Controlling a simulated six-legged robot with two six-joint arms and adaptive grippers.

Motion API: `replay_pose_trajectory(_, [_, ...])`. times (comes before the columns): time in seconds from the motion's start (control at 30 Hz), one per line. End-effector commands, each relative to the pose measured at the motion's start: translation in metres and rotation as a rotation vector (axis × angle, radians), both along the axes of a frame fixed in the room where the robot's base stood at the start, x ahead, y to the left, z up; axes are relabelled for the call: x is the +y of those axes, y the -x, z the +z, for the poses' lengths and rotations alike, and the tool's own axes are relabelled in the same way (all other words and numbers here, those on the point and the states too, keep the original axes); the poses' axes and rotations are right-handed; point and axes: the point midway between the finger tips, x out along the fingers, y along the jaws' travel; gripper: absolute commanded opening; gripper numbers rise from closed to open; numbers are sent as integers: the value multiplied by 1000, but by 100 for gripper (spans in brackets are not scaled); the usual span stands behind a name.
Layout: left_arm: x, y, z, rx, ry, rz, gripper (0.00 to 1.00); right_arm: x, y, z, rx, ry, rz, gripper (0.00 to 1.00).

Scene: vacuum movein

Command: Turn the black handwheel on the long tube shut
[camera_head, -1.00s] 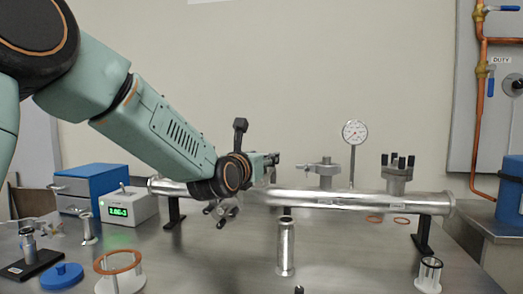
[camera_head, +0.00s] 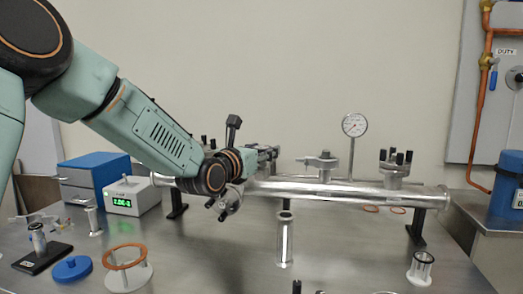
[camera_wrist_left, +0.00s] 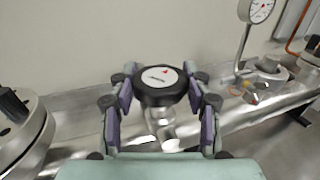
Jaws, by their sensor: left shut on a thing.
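The black handwheel (camera_wrist_left: 161,85) shows in the left wrist view, with a white top plate and a red mark. It sits above a metal valve stem on the long tube. My left gripper (camera_wrist_left: 160,95) is shut on it, with one finger at each side of the rim. In the head view my left gripper (camera_head: 264,158) is over the long silver tube (camera_head: 330,190), left of its middle, and the arm hides the handwheel there. The tube rests level on black stands. My right gripper is not in view.
A dial gauge (camera_head: 354,125) stands on a thin stem behind the tube, and a clamped flange (camera_head: 396,172) sits right of it. A metal cylinder (camera_head: 284,240) stands in front. A white readout box (camera_head: 131,197) and blue cabinet (camera_head: 94,179) are at left.

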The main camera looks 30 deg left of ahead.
Motion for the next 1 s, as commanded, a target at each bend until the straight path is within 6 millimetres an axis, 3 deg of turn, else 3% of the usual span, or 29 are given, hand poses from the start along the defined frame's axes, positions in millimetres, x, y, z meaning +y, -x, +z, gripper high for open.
replay_pose_trajectory(0.13, [1, -1, 4, -11, -1, 2, 18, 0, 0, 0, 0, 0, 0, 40])
replay_pose_trajectory(0.17, [1, -1, 5, -11, -1, 2, 52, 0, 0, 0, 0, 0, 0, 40])
replay_pose_trajectory(0.4, [0, -1, 2, -6, -1, 1, 72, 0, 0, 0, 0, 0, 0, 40])
replay_pose_trajectory(0.77, [1, 2, 1, -3, 1, 1, 73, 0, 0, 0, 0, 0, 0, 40])
replay_pose_trajectory(1.0, [3, 32, 2, -5, 7, 2, 73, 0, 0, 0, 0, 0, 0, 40])
